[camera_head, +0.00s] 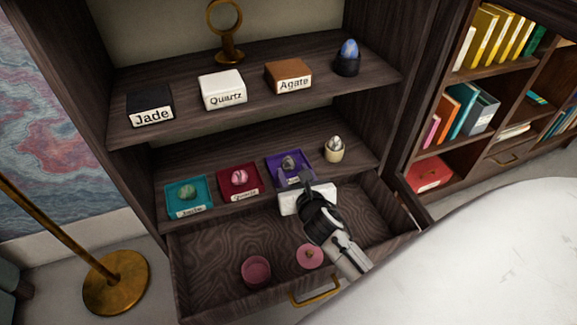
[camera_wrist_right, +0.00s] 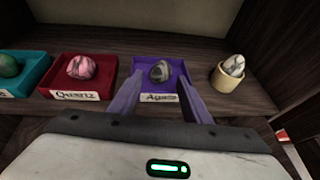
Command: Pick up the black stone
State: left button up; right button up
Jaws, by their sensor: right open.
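The black stone (camera_head: 288,163) is a dark grey, streaked, egg-shaped stone resting in the purple tray (camera_head: 305,158) on the middle shelf. In the right wrist view the stone (camera_wrist_right: 159,72) lies in the purple tray (camera_wrist_right: 176,69), behind its "Agate" label. My right gripper (camera_head: 294,180) is open and empty in front of this tray. In the right wrist view its fingers (camera_wrist_right: 160,84) spread to either side of the tray, pointing toward the stone. They do not appear to touch the stone. My left gripper is not in view.
A red tray (camera_head: 251,180) with a pink stone and a teal tray (camera_head: 203,207) with a green stone stand left. A pale egg in a cream cup (camera_head: 335,152) stands right. The upper shelf (camera_head: 185,112) is above; an open drawer (camera_head: 215,285) is below.

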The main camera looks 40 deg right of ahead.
aim_at(291, 167)
jog(key=shift+w+d+f, duration=0.2)
jog(key=shift+w+f, duration=0.05)
jog(key=shift+w, duration=0.05)
jog(key=b+x, duration=0.2)
jog(key=x, duration=0.1)
jog(key=shift+w+d+f, duration=0.2)
jog(key=shift+f, duration=0.05)
jog(key=shift+w+d, duration=0.1)
jog(key=shift+w, duration=0.25)
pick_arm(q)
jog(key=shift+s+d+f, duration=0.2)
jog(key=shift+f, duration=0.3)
pick_arm(e)
jog(key=c, duration=0.9)
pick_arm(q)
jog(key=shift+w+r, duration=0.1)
pick_arm(e)
jog(key=shift+o, duration=0.2)
